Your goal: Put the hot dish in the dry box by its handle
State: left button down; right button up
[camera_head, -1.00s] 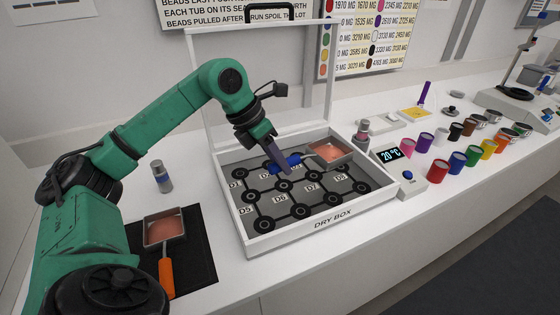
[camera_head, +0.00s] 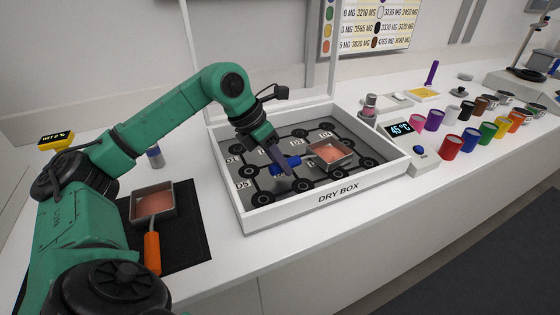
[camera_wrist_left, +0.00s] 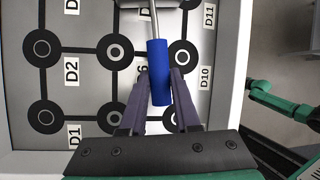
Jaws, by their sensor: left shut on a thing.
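A square metal dish (camera_head: 330,153) with pinkish contents and a blue handle (camera_head: 290,162) is over the floor of the open dry box (camera_head: 340,200), in its right half. My left gripper (camera_head: 283,166) is shut on the blue handle, which shows between its fingers in the left wrist view (camera_wrist_left: 157,75). I cannot tell whether the dish touches the floor. A second dish (camera_head: 153,201) with similar contents and an orange handle (camera_head: 152,253) sits on a black mat (camera_head: 190,240) left of the box. My right gripper is not in view.
The box floor has dark round pads and labels; its lid stands open behind. A display (camera_head: 401,129) reading 45 °C stands right of the box, near several coloured jars (camera_head: 487,133). A small bottle (camera_head: 154,157) is partly behind my arm.

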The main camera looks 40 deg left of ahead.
pick_arm(q)
jog(key=shift+f, duration=0.15)
dwell(0.4)
jog(key=c, duration=0.6)
grip_release()
jog(key=shift+o, duration=0.2)
notch_tip(320, 180, up, 6)
jog(key=p, duration=0.5)
jog(key=shift+p, duration=0.35)
